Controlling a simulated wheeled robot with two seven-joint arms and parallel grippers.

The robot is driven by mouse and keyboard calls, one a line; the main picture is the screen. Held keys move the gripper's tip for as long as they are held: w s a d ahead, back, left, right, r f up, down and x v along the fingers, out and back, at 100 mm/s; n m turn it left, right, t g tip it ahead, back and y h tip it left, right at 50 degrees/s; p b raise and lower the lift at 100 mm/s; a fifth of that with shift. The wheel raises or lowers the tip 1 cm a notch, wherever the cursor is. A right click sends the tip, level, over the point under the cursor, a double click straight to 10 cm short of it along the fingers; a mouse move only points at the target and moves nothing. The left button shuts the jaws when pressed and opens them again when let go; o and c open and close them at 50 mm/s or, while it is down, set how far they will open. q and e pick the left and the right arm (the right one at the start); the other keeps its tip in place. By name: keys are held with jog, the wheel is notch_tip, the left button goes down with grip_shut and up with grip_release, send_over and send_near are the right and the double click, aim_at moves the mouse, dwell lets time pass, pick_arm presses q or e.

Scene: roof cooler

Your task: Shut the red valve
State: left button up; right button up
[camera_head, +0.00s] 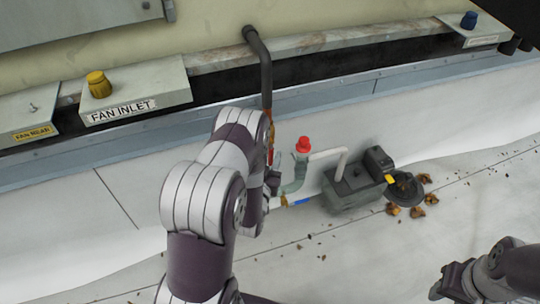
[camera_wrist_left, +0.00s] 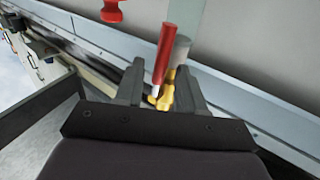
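A red-handled lever with a brass body (camera_wrist_left: 165,95) shows in the left wrist view, its red handle (camera_wrist_left: 163,55) lined up between my left gripper's fingers (camera_wrist_left: 160,68). The fingers stand apart, with gaps visible beside the handle; I cannot tell whether either touches it. In the head view a thin red strip (camera_head: 270,155) shows beside my left gripper (camera_head: 272,182), partly hidden by my arm. A separate round red knob (camera_head: 303,144) tops a grey-green pipe just to the right; a red knob also shows in the wrist view (camera_wrist_left: 112,11). My right gripper (camera_head: 452,282) is at the lower right, away from both.
A dark pump box (camera_head: 352,184) with a round float and scattered brown leaves (camera_head: 420,190) lies right of the pipes. A dark vertical pipe (camera_head: 265,75) rises behind my left arm.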

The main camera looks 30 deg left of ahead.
pick_arm(q)
grip_shut()
jog(key=shift+s+a+r+m+p, duration=0.15)
jog(key=shift+r+m+p, duration=0.15)
jog(key=shift+p, duration=0.6)
jog(key=shift+s+a+r+m+g+y+p, duration=0.3)
jog(key=shift+r+m+g+y+p, duration=0.4)
jog(key=shift+m+g+p, duration=1.85)
jog(key=shift+s+a+r+m+g+y+p, duration=0.35)
jog(key=shift+r+m+g+p, duration=0.5)
jog(key=shift+p, duration=3.3)
jog(key=shift+s+a+r+m+g+y+p, duration=0.15)
jog(key=shift+s+r+m+g+y+p, duration=0.35)
jog(key=shift+r+m+g+p, duration=1.85)
notch_tip(320, 180, down, 2)
jog(key=shift+w+f+n+t+p, duration=0.2)
jog(key=shift+n+t+p, duration=0.25)
jog(key=shift+t+p, duration=0.5)
jog(key=shift+o, duration=0.9)
grip_release()
